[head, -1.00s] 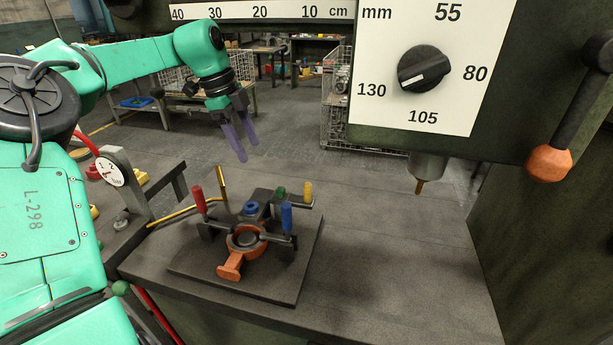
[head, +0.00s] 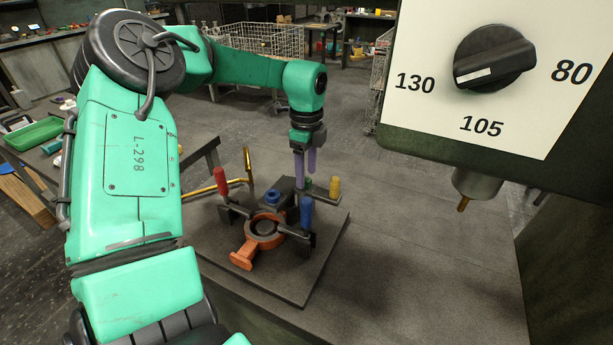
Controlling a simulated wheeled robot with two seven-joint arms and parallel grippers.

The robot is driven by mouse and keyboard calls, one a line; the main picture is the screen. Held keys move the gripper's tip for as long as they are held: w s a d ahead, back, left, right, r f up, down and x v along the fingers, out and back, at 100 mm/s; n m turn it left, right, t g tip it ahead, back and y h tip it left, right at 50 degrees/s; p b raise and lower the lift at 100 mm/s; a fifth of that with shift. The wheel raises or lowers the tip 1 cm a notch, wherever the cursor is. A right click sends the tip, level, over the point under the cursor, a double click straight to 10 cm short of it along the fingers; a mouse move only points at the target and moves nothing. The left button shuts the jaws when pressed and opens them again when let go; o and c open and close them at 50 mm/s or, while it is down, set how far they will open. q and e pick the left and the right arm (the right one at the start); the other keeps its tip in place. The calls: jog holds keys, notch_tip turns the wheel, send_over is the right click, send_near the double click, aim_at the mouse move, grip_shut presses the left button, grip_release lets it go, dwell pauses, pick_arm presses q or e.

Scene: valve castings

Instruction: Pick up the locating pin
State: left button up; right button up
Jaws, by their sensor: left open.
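A dark fixture plate (head: 300,285) on the bench carries an orange casting (head: 264,232) with a round bore. Around it stand a red handle (head: 220,181), a blue handle (head: 306,213), a blue knob (head: 277,198), a yellow-topped piece (head: 334,187) and a small green-topped piece (head: 307,184). I cannot tell for certain which piece is the locating pin. My left gripper (head: 305,177) points down with its purple fingers apart and empty. The fingers appear at the back of the fixture, close to the green top and partly over it in the picture. My right gripper is out of view.
A machine head with a dial (head: 494,57) and a short brass-tipped spindle (head: 476,188) overhangs the right side. A bent brass-coloured rod (head: 247,166) rises left of the fixture. The bench top (head: 420,240) right of the plate is clear.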

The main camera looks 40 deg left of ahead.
aim_at(306, 179)
pick_arm(q)
jog(key=shift+w+f, duration=0.1)
jog(key=shift+f, duration=0.4)
jog(key=shift+r, duration=0.1)
grip_shut()
notch_tip(306, 179, up, 10)
